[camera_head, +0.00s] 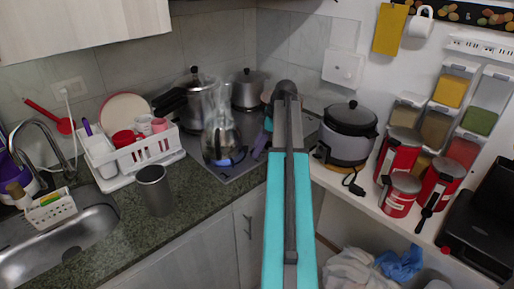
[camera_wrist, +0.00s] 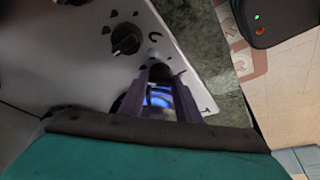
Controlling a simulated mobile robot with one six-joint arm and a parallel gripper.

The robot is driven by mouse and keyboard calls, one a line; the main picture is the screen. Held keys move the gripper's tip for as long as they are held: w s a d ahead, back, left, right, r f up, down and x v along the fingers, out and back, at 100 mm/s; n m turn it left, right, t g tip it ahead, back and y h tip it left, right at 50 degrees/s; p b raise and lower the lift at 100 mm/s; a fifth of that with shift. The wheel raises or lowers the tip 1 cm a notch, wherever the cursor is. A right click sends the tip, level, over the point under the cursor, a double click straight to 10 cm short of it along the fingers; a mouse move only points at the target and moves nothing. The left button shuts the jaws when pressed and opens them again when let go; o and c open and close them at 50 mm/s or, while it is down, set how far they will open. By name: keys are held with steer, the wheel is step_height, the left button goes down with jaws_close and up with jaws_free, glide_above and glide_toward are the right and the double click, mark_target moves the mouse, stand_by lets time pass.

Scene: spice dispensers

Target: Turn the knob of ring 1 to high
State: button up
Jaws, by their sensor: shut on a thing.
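The pale cooktop panel (camera_wrist: 85,60) shows at a slant in the wrist view. One black knob (camera_wrist: 125,39) stands free on it, with small dark marks around it. My gripper (camera_wrist: 160,78) is closed on a second dark knob (camera_wrist: 160,70) nearer the panel's edge. The purple fingers hide most of that knob, so its pointer cannot be read. A blue glow shows between the fingers. In the head view my arm covers part of the cooktop (camera_head: 232,172), and the purple gripper (camera_head: 262,140) is at its right side. Ring numbers are not readable.
A glass kettle (camera_head: 222,135) stands on the cooktop with blue light under it. Pots (camera_head: 197,90) stand behind. A rice cooker (camera_head: 347,130) is right of my arm. A dish rack (camera_head: 130,155) and a grey cup (camera_head: 154,188) stand on the left counter.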

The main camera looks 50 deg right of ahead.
steer(key=shift+a+m, duration=0.1)
steer(key=shift+m, duration=0.6)
steer(key=o, duration=1.1)
steer(key=shift+t, duration=0.3)
steer(key=shift+c, duration=0.2)
steer(key=shift+r, duration=0.15)
steer(key=b+v, duration=0.1)
steer(key=v, duration=1.2)
steer(key=shift+r+b, duration=0.3)
